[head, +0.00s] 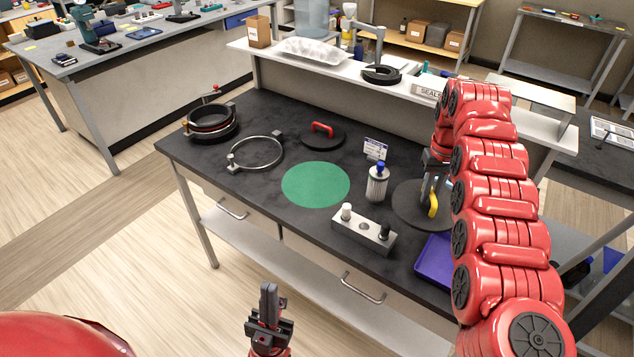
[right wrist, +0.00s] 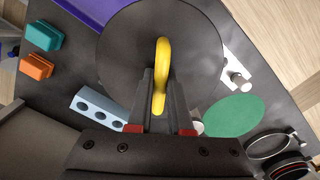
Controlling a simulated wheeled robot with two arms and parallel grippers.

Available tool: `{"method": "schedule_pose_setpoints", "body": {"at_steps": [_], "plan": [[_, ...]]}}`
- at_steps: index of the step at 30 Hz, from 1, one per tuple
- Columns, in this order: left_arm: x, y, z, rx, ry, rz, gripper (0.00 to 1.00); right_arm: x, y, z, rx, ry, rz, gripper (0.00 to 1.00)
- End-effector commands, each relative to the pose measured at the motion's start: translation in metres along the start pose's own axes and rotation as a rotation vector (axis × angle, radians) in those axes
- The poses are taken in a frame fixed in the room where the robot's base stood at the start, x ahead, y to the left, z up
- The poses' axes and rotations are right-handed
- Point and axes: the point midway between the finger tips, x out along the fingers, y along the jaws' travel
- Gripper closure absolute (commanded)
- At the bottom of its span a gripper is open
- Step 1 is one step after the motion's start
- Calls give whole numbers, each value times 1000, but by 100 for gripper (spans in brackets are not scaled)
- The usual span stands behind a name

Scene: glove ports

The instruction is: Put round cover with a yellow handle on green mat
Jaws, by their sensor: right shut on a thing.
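The round dark cover (head: 408,208) with a yellow handle (head: 433,206) is at the right of the bench, partly hidden by my right arm. In the right wrist view the cover (right wrist: 115,50) fills the upper middle, with its yellow handle (right wrist: 161,75) between the fingertips. My right gripper (head: 432,185) is shut on the yellow handle. I cannot tell whether the cover touches the bench. The round green mat (head: 316,185) lies bare on the middle of the bench; it also shows in the right wrist view (right wrist: 233,115). My left gripper (head: 268,300) is in front of the bench, away from everything; its jaw opening is unclear.
A canister with a blue top (head: 376,185) and a grey block with two knobs (head: 363,232) stand between mat and cover. A red-handled cover (head: 322,136), a ring clamp (head: 257,153), a black ring port (head: 210,122) and a purple tray (head: 435,262) lie around.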

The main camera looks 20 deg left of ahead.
Motion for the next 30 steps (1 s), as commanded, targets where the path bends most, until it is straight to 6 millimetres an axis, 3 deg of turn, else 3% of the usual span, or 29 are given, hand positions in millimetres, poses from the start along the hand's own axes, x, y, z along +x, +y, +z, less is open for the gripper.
{"method": "schedule_pose_setpoints", "body": {"at_steps": [14, 30], "plan": [[3, 0, 0, 0, 0, 0, 100, 1, -7, 0, -28, -3, 2, 100], [10, 0, -2, 0, 0, 0, 100, 4, -28, -4, -96, -4, 2, 100]]}}
